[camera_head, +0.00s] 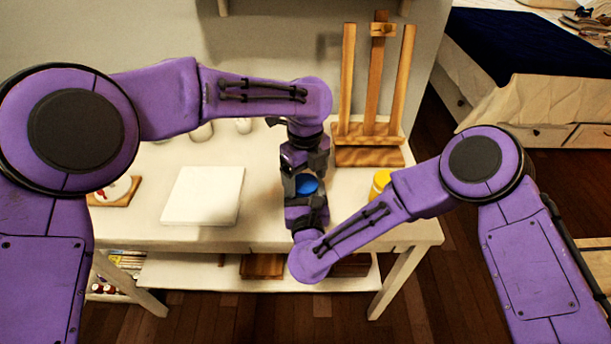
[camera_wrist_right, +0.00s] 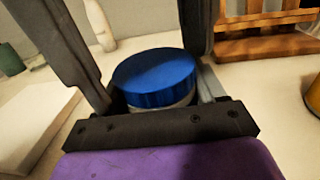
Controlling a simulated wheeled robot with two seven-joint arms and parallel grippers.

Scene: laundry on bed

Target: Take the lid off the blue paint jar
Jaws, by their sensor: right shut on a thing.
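The blue paint jar (camera_wrist_right: 174,106) stands between my two grippers, its blue lid (camera_wrist_right: 155,77) on top and a thin pale strip of its body showing below. In the head view the lid (camera_head: 307,184) is partly covered by the arms. My right gripper (camera_head: 306,196) comes from the near side and is shut on the jar; its palm (camera_wrist_right: 160,125) shows in the wrist view. My left gripper (camera_head: 303,176) comes down from the far side, its dark fingers either side of the lid, apparently open. Finger contact with the lid is unclear.
A wooden easel (camera_head: 370,130) stands just behind on the white table (camera_head: 262,225). A yellow-topped jar (camera_head: 380,182) is close on the right. A white canvas (camera_head: 203,195) and a small painted board (camera_head: 112,190) lie left. Pale jars stand at the back.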

